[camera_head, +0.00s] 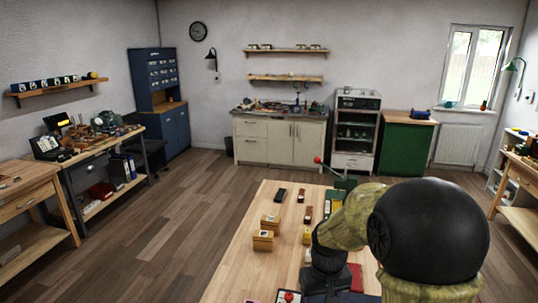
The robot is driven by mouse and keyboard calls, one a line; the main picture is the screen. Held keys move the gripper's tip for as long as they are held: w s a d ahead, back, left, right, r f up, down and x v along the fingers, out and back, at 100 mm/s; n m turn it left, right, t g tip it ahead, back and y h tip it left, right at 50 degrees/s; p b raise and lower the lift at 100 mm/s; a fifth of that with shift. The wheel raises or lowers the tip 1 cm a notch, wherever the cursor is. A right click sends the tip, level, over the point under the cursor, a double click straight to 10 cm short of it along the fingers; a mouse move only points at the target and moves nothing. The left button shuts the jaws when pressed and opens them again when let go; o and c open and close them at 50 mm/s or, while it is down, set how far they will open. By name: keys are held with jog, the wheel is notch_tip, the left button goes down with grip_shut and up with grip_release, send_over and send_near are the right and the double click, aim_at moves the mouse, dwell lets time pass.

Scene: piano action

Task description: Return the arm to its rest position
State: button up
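My arm is at the lower right, with a large black rounded joint and olive-coloured covers. It bends over the right part of the wooden workbench (238,279). Its far end is a dark part low over the bench, where my gripper's fingers cannot be made out. Whether it holds anything is not visible. My arm hides much of the bench's right side.
Small wooden boxes (263,240), a dark block (280,195) and a red-knobbed lever (318,160) are on the bench. The bench's left strip is bare. Side tables stand at left (22,200) and right (521,178). Open floor (175,215) lies left of the bench.

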jog(key=s+d+f+m+t+b, duration=0.1)
jog(key=s+d+f+b, duration=0.1)
jog(key=s, duration=1)
jog(key=shift+d+f+m+t, duration=0.2)
jog(key=shift+d+m+t, duration=0.05)
jog(key=shift+m+t, duration=0.15)
dwell(1.5)
